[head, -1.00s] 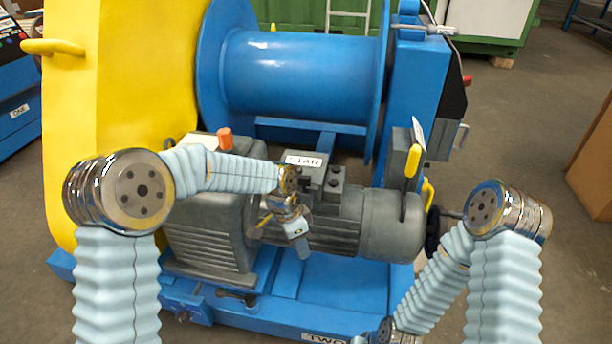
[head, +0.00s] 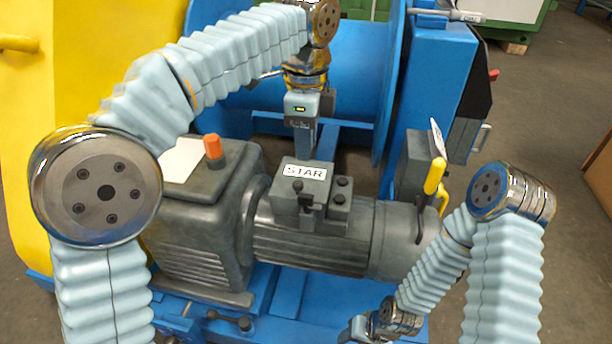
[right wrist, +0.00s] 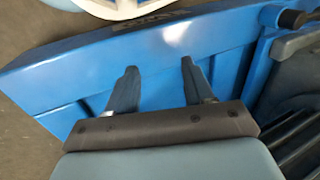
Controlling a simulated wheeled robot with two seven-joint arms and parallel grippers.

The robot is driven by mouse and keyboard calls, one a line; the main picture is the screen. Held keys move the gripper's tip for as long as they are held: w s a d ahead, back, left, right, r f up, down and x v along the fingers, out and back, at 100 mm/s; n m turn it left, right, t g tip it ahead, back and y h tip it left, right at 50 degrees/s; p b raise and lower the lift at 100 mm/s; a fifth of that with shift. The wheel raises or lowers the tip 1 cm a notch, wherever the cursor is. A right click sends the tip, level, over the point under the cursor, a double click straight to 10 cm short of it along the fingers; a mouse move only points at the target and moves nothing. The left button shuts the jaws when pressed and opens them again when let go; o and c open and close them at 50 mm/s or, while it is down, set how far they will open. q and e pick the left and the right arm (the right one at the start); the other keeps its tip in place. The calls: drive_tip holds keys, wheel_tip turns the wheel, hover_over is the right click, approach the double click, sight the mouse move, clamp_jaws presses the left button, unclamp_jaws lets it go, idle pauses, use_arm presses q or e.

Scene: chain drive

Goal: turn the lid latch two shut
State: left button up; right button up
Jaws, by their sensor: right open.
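I cannot make out for sure which part is lid latch two. A grey box marked STAR (head: 306,172) sits on the motor (head: 325,240), with a small black lever (head: 303,194) and dark knobs on its front. A black-knobbed lever (head: 230,320) shows low on the blue base. My left gripper (head: 303,150) points down just behind the STAR box; its fingers overlap from this side, so its opening is unclear. My right gripper (right wrist: 158,70) is open and empty over the blue base in the right wrist view; in the head view it is low, near the bottom edge.
A yellow guard (head: 35,130) stands at the left and a blue drum (head: 270,75) at the back. A grey box with a yellow handle (head: 434,177) stands right of the motor. An orange knob (head: 213,147) tops the gearbox (head: 200,215). Open floor (head: 545,130) lies right.

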sight(306, 195)
use_arm(q)
drive_tip(key=f+b, duration=0.1)
drive_tip(key=f, duration=0.3)
drive_tip(key=f+b, duration=0.1)
drive_tip(key=f, duration=0.3)
drive_tip(key=f+b, duration=0.1)
drive_tip(key=f, duration=0.3)
drive_tip(key=shift+w+a+b, duration=0.1)
drive_tip(key=shift+w+b, duration=0.15)
drive_tip(key=shift+b, duration=0.1)
use_arm(e)
drive_tip(key=f, duration=0.2)
drive_tip(key=w+d+f, duration=0.1)
drive_tip(key=shift+f, duration=0.25)
use_arm(q)
drive_tip(key=shift+f, duration=0.8)
use_arm(e)
drive_tip(key=shift+f, duration=0.1)
use_arm(q)
drive_tip(key=shift+c, duration=0.4)
clamp_jaws()
